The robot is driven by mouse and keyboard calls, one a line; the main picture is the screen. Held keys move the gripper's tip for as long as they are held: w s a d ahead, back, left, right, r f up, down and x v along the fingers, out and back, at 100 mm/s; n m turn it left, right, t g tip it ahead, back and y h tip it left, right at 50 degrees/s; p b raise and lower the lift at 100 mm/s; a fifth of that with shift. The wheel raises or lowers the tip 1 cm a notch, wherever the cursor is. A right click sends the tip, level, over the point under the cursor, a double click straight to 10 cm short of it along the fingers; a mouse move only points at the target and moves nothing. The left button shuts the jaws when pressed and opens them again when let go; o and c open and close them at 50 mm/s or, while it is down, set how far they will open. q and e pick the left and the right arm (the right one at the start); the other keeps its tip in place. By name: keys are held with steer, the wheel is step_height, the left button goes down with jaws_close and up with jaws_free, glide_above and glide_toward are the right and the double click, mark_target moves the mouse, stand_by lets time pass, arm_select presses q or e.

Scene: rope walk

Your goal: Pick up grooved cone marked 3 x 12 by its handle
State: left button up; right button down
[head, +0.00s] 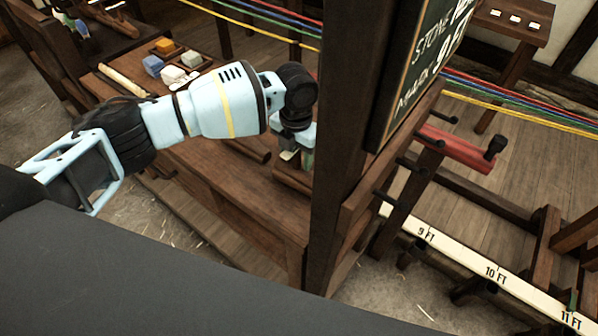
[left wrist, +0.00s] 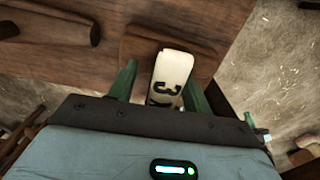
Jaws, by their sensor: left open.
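The cone's cream face (left wrist: 174,66), with a dark "3" and part of another mark, shows in the left wrist view. The rest of the cone and its handle are hidden by my gripper or cannot be told apart. My left gripper (left wrist: 158,80) is open, its two green fingers on either side of the cream piece. I cannot tell whether they touch it. In the head view my left gripper (head: 298,156) points down over the bench, just left of a dark post, with a small cream patch beside it. My right gripper is not in view.
A brown wooden block (left wrist: 150,45) lies beneath the cream piece on the bench (head: 235,185). A dark post (head: 345,140) with a chalkboard (head: 415,65) stands close right of my gripper. Coloured blocks (head: 153,65) sit at the bench's far end. Ropes stretch behind.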

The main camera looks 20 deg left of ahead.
arm_select(q)
steer(key=shift+c, duration=0.3)
jaws_close()
steer(key=shift+r, duration=0.15)
step_height(320, 180, up, 10)
steer(key=shift+f, duration=0.1)
stand_by(0.4)
